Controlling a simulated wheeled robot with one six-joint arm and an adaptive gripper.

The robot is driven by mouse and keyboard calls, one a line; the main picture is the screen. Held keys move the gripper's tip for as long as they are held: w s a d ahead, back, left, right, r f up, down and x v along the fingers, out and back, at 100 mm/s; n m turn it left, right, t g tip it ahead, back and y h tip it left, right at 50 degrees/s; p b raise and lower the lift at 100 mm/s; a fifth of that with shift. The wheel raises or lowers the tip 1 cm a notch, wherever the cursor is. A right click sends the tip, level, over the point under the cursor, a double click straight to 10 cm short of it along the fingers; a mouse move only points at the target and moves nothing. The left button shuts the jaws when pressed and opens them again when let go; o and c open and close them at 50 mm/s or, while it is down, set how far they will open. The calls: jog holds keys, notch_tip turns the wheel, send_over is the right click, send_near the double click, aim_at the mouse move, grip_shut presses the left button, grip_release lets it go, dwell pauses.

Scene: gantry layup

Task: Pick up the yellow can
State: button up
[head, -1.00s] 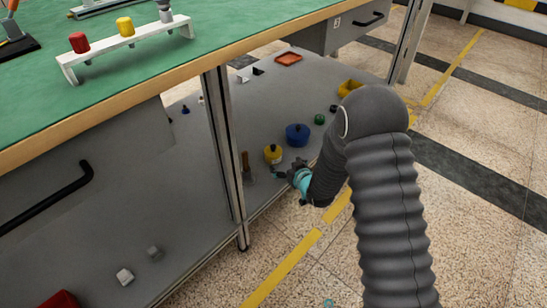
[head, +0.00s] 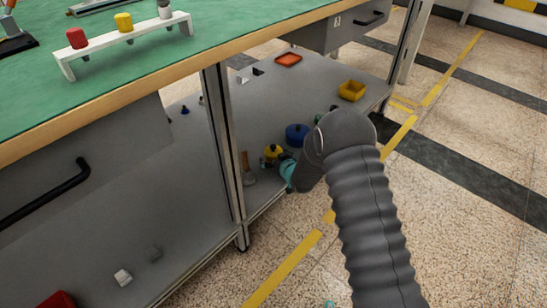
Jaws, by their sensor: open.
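A yellow can (head: 272,150) with a dark top stands on the grey lower shelf of the bench, right of the bench leg. My gripper (head: 278,160) is at the can's near right side, with its teal body just behind. The jaws look open, but they are small and dark against the can. I cannot tell whether they touch it or reach around it. A second yellow, can-like piece (head: 124,22) sits on the white rack (head: 112,45) on the bench top, between a red one and a grey one.
A blue pot (head: 297,134) stands just behind the yellow can. A wooden-handled tool (head: 247,168) stands to its left, near the bench leg (head: 225,150). An orange tray (head: 289,59) and a yellow bin (head: 351,90) lie further back. The green bench top (head: 230,30) overhangs the shelf.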

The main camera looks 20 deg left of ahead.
jog(key=shift+c, duration=0.2)
jog(key=c, duration=1.6)
grip_shut()
jog(key=shift+r, duration=0.15)
